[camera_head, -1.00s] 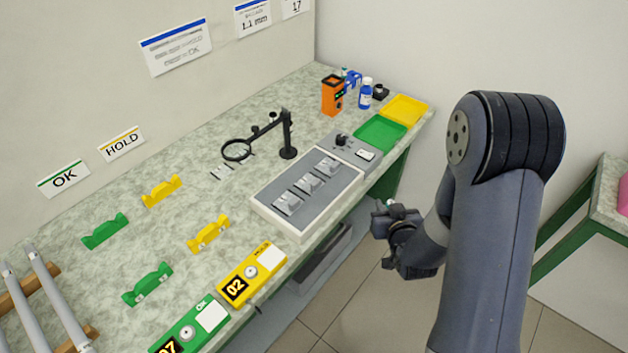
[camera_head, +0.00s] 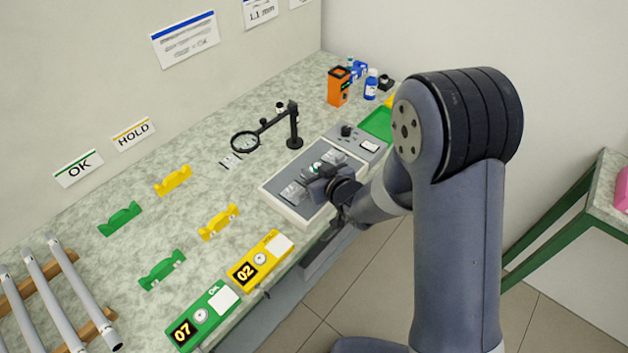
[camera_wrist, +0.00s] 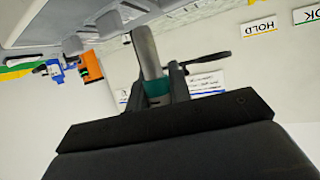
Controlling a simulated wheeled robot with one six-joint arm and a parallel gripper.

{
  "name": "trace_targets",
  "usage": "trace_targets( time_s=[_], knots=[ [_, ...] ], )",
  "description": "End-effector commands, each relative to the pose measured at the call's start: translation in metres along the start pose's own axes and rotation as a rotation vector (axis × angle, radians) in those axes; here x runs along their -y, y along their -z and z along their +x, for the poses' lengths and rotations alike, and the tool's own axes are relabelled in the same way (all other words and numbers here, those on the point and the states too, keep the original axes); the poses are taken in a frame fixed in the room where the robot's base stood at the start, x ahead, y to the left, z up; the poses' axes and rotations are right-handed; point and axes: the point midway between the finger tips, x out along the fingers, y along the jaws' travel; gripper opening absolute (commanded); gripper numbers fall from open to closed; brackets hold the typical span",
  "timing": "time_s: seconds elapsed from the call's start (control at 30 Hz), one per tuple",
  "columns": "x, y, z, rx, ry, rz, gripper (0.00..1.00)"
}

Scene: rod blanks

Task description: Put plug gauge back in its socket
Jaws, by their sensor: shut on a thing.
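My gripper (camera_head: 322,180) is over the grey tray with a pale rim (camera_head: 270,195) in the head view. In the wrist view my gripper (camera_wrist: 152,85) is shut on the plug gauge (camera_wrist: 147,52), a grey cylinder with a teal band. The gauge's far end points toward the tray (camera_wrist: 60,22), at the top of this tilted view. I cannot tell whether it touches a socket. In the head view only a small teal bit of the gauge (camera_head: 316,167) shows. Grey blocks (camera_head: 293,193) stand in the tray; my gripper partly hides the middle one.
A magnifier on a black stand (camera_head: 294,130) is behind the tray. A grey box with a knob (camera_head: 355,138) adjoins its far end. Green (camera_head: 163,270) and yellow (camera_head: 219,223) cradles, counters (camera_head: 260,262) and grey rods (camera_head: 80,285) lie to the left.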

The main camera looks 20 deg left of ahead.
Motion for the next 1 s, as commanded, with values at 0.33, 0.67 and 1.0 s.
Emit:
trace_targets(
  time_s=[0.33,0.67,1.0],
  knots=[
    [0.0,-0.032,0.013,0.001,-0.001,0.001,0.0],
    [0.0,-0.04,0.017,-0.002,-0.001,0.0,0.0],
    [0.0,-0.042,0.017,-0.002,-0.001,0.0,0.28]
  ],
)
